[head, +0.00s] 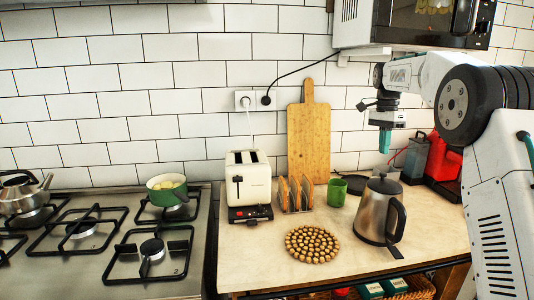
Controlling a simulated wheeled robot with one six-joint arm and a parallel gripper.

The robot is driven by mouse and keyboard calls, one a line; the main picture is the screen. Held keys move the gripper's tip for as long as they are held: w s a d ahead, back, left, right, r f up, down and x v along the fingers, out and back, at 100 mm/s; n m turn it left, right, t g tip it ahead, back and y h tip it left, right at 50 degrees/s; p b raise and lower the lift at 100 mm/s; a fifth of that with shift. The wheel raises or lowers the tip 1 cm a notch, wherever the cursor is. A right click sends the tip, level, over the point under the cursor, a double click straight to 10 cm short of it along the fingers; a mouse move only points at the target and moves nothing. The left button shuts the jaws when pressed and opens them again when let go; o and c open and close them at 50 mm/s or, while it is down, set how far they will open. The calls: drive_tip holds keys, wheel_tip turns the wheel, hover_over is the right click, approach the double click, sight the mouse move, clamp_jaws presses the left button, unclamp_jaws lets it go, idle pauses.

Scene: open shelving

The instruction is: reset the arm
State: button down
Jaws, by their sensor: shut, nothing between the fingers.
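My gripper (384,142) hangs from my arm at the right, fingers pointing down. Its green fingertips are together, with nothing between them. It is in the air above the counter (255,262), over the area behind the steel kettle (377,212), and touches nothing that I can see. My arm fills the right side of the view.
A white toaster (248,180), a toast rack (295,193), a green cup (337,192) and a round trivet (312,244) stand on the counter. A cutting board (308,140) leans on the wall. A microwave (425,22) hangs above my arm. A stove (90,265) is at left.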

drive_tip(key=shift+s+a+f+n, duration=0.1)
drive_tip(key=shift+s+f+n, duration=0.3)
drive_tip(key=shift+f, duration=0.2)
drive_tip(key=shift+s+a+f+n, duration=0.1)
drive_tip(key=shift+s+f+n, duration=0.3)
drive_tip(key=shift+f, duration=0.15)
drive_tip(key=s+n, duration=0.1)
drive_tip(key=s+a, duration=0.1)
drive_tip(key=s, duration=0.1)
drive_tip(key=s+n, duration=0.1)
drive_tip(key=shift+s+a+f+n, duration=0.15)
drive_tip(key=shift+s+a+n, duration=0.05)
drive_tip(key=shift+a+n, duration=0.1)
drive_tip(key=s+a+f+n+t, duration=0.1)
drive_tip(key=s+a+n, duration=0.2)
drive_tip(key=s, duration=1.1)
drive_tip(key=s+a+f+n+t, duration=0.1)
drive_tip(key=s+a+n, duration=0.3)
drive_tip(key=s, duration=1)
drive_tip(key=s+a+f+n+t, duration=0.1)
drive_tip(key=s+a+n, duration=0.2)
drive_tip(key=s, duration=1.1)
drive_tip(key=shift+s+a+f+n, duration=0.2)
drive_tip(key=shift+s+a+n, duration=0.2)
drive_tip(key=shift+n, duration=0.1)
